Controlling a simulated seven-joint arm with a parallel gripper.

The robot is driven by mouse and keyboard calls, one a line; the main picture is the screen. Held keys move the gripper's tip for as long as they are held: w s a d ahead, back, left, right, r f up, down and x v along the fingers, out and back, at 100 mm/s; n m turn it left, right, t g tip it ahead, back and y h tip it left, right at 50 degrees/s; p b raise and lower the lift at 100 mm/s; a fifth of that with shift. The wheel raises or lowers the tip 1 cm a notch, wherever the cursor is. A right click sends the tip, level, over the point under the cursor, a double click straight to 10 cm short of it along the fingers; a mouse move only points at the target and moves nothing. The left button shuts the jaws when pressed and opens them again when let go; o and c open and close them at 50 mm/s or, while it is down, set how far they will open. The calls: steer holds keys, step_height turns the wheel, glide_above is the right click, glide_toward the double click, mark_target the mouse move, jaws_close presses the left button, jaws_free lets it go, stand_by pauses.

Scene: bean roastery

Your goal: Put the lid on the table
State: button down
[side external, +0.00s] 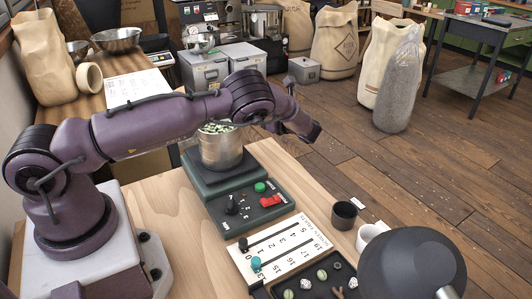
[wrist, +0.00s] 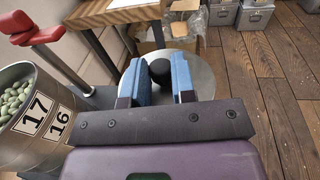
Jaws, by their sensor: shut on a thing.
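The lid (wrist: 207,82) is a round silvery disc with a black knob (wrist: 160,71) in the wrist view. My gripper (wrist: 163,80) has its two blue fingers on either side of the knob and is shut on it. I cannot make out the lid in the side external view, where my gripper's end (side external: 314,131) is out to the right of the pot. The metal pot (side external: 221,152) stands open on a dark green scale-like base, with pale green beans in it. In the wrist view a metal drum with beans (wrist: 38,118) bears labels 17 and 16.
On the wooden table (side external: 160,197) are a control panel (side external: 247,208) with a red switch, a numbered slider board (side external: 285,245), a dark tray (side external: 318,284) of samples and a black cup (side external: 344,214). A dark dome (side external: 412,262) fills the lower right. Bare table shows left of the panel.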

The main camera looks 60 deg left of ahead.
steer(key=shift+w+d+f+n, duration=0.15)
steer(key=shift+w+d+n, duration=0.15)
steer(key=shift+w+d, duration=0.3)
steer(key=shift+g, duration=0.3)
step_height(320, 180, down, 10)
steer(key=shift+s+d+f, duration=0.1)
steer(key=shift+s, duration=0.05)
steer(key=shift+f, duration=0.2)
